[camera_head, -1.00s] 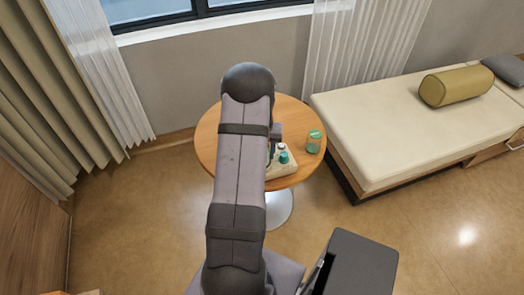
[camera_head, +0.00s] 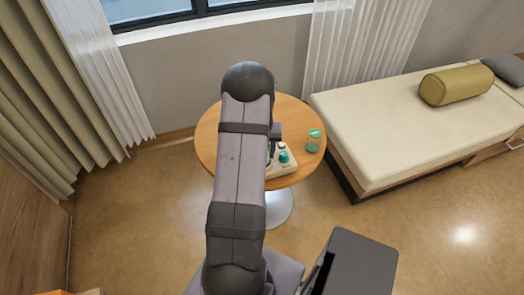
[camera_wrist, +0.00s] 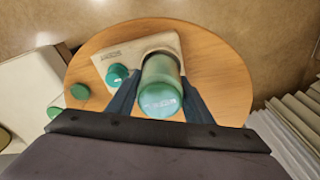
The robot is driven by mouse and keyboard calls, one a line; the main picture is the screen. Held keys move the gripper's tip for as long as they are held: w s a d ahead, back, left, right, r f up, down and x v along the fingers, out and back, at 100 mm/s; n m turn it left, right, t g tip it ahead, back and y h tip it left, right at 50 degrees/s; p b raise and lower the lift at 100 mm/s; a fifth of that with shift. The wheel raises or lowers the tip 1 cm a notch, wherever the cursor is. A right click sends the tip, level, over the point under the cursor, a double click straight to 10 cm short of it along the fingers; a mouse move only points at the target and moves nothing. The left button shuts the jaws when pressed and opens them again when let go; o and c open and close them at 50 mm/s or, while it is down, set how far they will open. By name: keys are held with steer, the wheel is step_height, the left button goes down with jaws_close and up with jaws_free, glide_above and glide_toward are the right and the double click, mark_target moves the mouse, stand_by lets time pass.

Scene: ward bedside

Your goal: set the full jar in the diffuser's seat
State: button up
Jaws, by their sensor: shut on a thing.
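My gripper (camera_wrist: 158,98) is shut on a jar (camera_wrist: 162,72) with a green lid, seen from above in the wrist view. The jar's far end overlaps the diffuser's dark round seat (camera_wrist: 152,53); I cannot tell whether it rests inside. The diffuser (camera_wrist: 118,52) is a pale block with lettering and a green knob (camera_wrist: 116,73) left of the jar. In the head view the diffuser (camera_head: 285,170) shows partly, to the right of my arm, which hides my gripper. Another see-through jar with a green top (camera_head: 314,133) stands apart on the right of the table.
The round wooden table (camera_head: 205,145) has bare wood to the right of the diffuser in the wrist view (camera_wrist: 225,80). A bed (camera_head: 400,125) with a rolled cushion (camera_head: 457,86) stands right of the table. Curtains (camera_head: 45,90) hang on the left.

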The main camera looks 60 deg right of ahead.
steer(key=shift+f+b, duration=0.3)
steer(key=shift+f, duration=0.25)
stand_by(0.6)
steer(key=o, duration=1.8)
steer(key=shift+c, duration=0.2)
steer(key=shift+r+p, duration=3.1)
steer(key=shift+r, duration=0.9)
